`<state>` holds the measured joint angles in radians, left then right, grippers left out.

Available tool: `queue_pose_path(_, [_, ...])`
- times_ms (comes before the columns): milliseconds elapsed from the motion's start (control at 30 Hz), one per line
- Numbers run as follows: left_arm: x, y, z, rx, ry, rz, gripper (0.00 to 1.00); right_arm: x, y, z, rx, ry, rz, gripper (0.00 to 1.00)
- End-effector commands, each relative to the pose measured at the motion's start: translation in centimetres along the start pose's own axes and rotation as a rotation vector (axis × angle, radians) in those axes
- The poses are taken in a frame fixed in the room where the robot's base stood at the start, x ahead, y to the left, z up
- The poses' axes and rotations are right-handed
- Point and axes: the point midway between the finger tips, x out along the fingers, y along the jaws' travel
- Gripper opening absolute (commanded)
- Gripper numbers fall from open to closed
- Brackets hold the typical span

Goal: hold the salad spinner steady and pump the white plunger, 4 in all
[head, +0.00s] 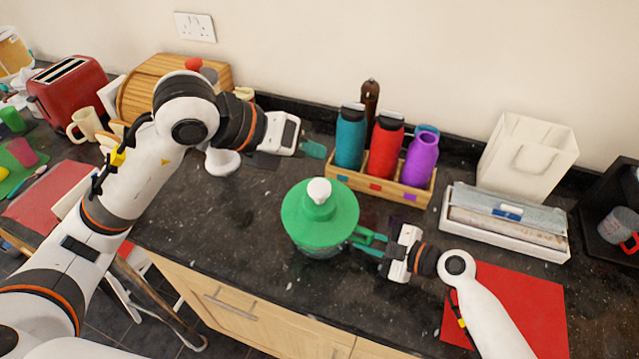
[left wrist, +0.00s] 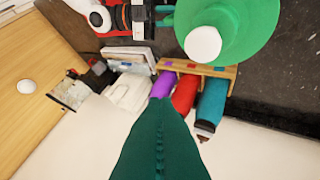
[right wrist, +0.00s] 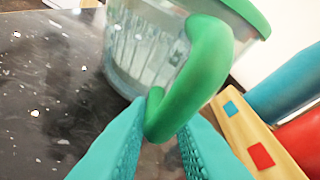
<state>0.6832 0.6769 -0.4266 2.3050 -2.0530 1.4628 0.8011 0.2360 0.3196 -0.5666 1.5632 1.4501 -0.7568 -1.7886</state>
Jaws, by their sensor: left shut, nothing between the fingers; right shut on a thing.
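The salad spinner stands upright on the dark counter, with a green lid (head: 296,217) and a clear bowl (head: 318,248). Its white plunger (head: 319,190) stands up at the lid's centre; it also shows in the left wrist view (left wrist: 203,43). My right gripper (head: 362,241) is shut on the spinner's green handle (right wrist: 198,75), at the bowl's right side. My left gripper (head: 318,150) is shut and empty, up and behind the spinner, near the teal bottle. It is apart from the plunger. Its closed fingers fill the middle of the left wrist view (left wrist: 158,145).
A wooden rack (head: 405,195) with teal (head: 350,138), red (head: 386,146) and purple (head: 420,157) bottles stands behind the spinner. A white tray of boxes (head: 505,238) and a red mat (head: 530,305) lie to the right. The counter left of the spinner is clear.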

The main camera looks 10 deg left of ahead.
Motion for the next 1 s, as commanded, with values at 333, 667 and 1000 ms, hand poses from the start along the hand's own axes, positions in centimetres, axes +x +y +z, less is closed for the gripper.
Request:
queue_pose_path(333, [3.4,-2.5,2.5,-0.003,-0.003,-0.001,0.0,0.0,0.0,-0.1,-0.003,0.004,-0.001,0.0])
queue_pose_path(667, [4.7,-3.5,3.5,0.0,-0.001,-0.001,0.0,0.0,0.0,-0.1,-0.003,0.004,-0.001,0.0])
queue_pose_path(1000, [4.8,-3.5,3.5,0.0,0.0,-0.001,0.0,0.0,0.0,-0.1,-0.003,0.004,-0.001,0.0])
